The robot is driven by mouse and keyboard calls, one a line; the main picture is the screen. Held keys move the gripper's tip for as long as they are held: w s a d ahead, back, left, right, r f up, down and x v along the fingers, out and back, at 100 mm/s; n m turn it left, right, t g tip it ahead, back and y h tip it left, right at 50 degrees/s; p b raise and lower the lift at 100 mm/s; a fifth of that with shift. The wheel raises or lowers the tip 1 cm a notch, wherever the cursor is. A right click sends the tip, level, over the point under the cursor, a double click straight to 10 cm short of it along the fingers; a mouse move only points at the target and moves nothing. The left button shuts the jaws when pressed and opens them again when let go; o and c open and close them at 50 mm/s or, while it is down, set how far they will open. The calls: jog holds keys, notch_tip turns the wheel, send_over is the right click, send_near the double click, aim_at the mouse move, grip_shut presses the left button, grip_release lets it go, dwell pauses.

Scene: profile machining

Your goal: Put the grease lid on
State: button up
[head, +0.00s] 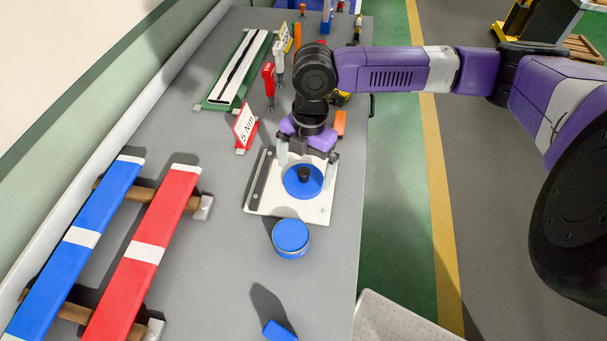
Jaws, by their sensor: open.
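The grease lid looks like the blue disc with a black knob (299,186), lying on a white plate (286,209) on the grey bench. My gripper (304,168) is above the far side of the lid, pointing down with its fingers spread apart. Nothing shows between the fingers, and I cannot tell how high they are above the knob. A round blue tub (291,238), likely the grease container, stands just in front of the plate. Its top looks flat blue, and I cannot tell whether that is grease or a cover.
A small blue block (279,331) lies near the front of the bench (220,270). Blue (50,275) and red (125,285) profiles rest on supports at left. A "5 Nm" sign (244,125), a red tool (268,82) and other tools stand behind the plate. Bench space left of the tub is clear.

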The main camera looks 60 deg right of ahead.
jog(key=shift+a+f, duration=0.1)
jog(key=shift+f, duration=0.95)
jog(key=c, duration=1.1)
jog(key=shift+c, duration=0.2)
jog(key=shift+r, duration=0.1)
